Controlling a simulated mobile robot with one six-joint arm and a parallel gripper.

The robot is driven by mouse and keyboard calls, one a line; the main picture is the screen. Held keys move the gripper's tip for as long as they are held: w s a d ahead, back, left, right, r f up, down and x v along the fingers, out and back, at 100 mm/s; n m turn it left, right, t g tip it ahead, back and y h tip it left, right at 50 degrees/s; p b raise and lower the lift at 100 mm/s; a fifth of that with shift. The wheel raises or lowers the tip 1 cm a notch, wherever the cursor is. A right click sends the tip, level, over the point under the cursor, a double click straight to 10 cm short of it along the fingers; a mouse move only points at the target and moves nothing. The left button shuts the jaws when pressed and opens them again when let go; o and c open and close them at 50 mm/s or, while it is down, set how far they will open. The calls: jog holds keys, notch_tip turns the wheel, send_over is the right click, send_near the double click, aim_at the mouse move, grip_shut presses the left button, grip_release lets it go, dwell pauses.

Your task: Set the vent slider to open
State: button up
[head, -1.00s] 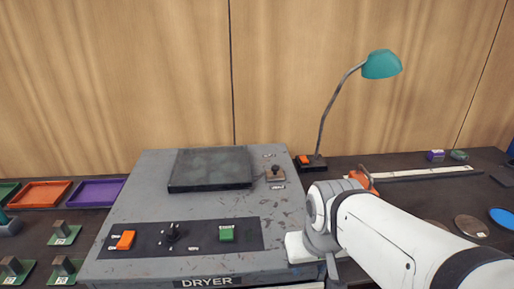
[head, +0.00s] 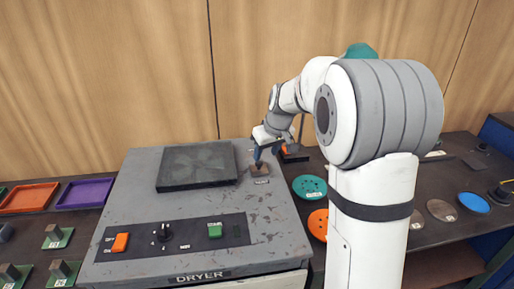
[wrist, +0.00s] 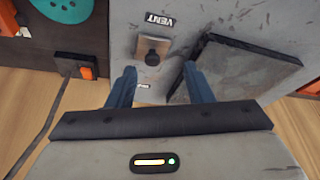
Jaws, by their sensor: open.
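The vent slider, a dark knob (wrist: 153,45) on a small brown plate, sits on the dryer's grey top (head: 140,195). The VENT label (wrist: 160,20) lies beside it in the wrist view. A second small label (wrist: 143,86) lies on the other side of the plate, too small to read. My gripper (wrist: 160,75) is open and empty, its two blue fingers apart, with the knob just ahead of the gap between them. Contact cannot be told.
A raised dark square lid (head: 197,166) stands left of the slider, near one finger. The front panel has an orange switch (head: 120,243), a black dial (head: 162,232) and a green button (head: 215,230).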

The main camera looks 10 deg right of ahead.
aim_at(260, 164)
jog(key=w+f, duration=0.2)
jog(key=w+f+p, duration=0.1)
jog(key=w+f, duration=0.1)
jog(key=f, duration=0.1)
jog(key=w+f+p, duration=0.1)
jog(key=w+f, duration=0.1)
jog(key=f, duration=0.1)
jog(key=shift+w+a, duration=0.2)
jog(key=shift+a, duration=0.1)
jog(key=shift+r, duration=0.1)
jog(key=shift+c, duration=0.5)
grip_shut()
